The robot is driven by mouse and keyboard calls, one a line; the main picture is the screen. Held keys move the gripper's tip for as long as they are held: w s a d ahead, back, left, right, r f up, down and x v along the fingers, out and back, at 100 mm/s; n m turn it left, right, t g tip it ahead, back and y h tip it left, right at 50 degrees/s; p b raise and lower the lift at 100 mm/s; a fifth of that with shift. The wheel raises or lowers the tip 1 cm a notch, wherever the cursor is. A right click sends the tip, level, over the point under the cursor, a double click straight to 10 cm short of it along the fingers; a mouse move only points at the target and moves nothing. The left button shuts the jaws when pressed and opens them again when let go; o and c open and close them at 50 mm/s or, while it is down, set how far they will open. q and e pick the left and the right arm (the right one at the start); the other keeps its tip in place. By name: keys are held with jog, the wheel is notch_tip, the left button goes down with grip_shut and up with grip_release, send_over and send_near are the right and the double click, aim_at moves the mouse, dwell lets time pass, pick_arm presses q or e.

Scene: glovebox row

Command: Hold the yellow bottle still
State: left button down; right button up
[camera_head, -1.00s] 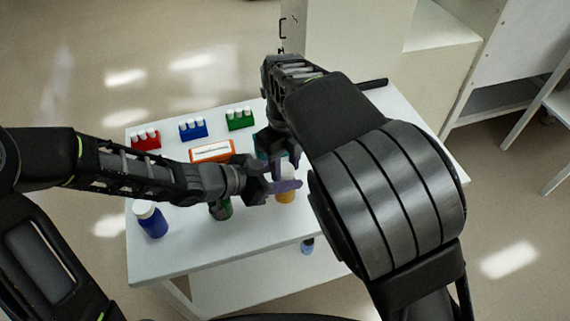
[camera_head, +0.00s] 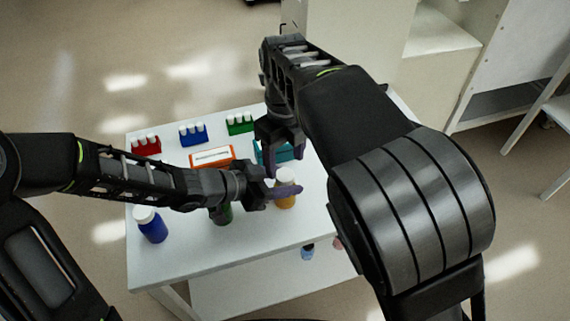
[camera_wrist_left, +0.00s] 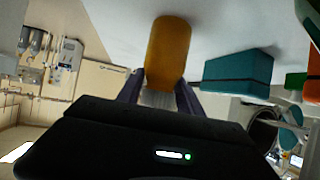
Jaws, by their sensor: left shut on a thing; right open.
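The yellow bottle (camera_head: 285,201) with a white cap stands upright on the white table, near its front right part. My left gripper (camera_head: 287,189) reaches in from the left and is shut on the bottle. In the left wrist view the yellow bottle (camera_wrist_left: 168,52) is between the two fingers (camera_wrist_left: 160,97), its white cap low between them. My right gripper (camera_head: 283,150) is open above and behind the bottle, over the teal box (camera_head: 272,152). It looks empty.
A blue bottle (camera_head: 151,225) stands at the table's front left, and a green bottle (camera_head: 221,214) is partly hidden under my left gripper. Red (camera_head: 146,146), blue (camera_head: 193,134) and green (camera_head: 240,124) vial racks line the back. An orange box (camera_head: 212,156) sits mid-table.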

pick_arm(q)
jog(key=c, duration=1.2)
grip_release()
jog(key=shift+s+a+f, duration=0.1)
jog(key=shift+f, duration=0.15)
jog(key=o, duration=0.5)
jog(key=shift+r, duration=0.15)
jog(key=shift+a+r, duration=0.25)
jog(key=shift+r, duration=0.05)
pick_arm(e)
jog(key=shift+r, duration=0.15)
notch_tip(320, 180, up, 2)
jog(key=p, duration=0.2)
jog(key=shift+p, duration=0.3)
pick_arm(q)
jog(key=v, duration=0.7)
jog(key=shift+f, duration=0.1)
pick_arm(e)
jog(key=shift+r, duration=0.1)
pick_arm(q)
jog(key=shift+o, duration=0.4)
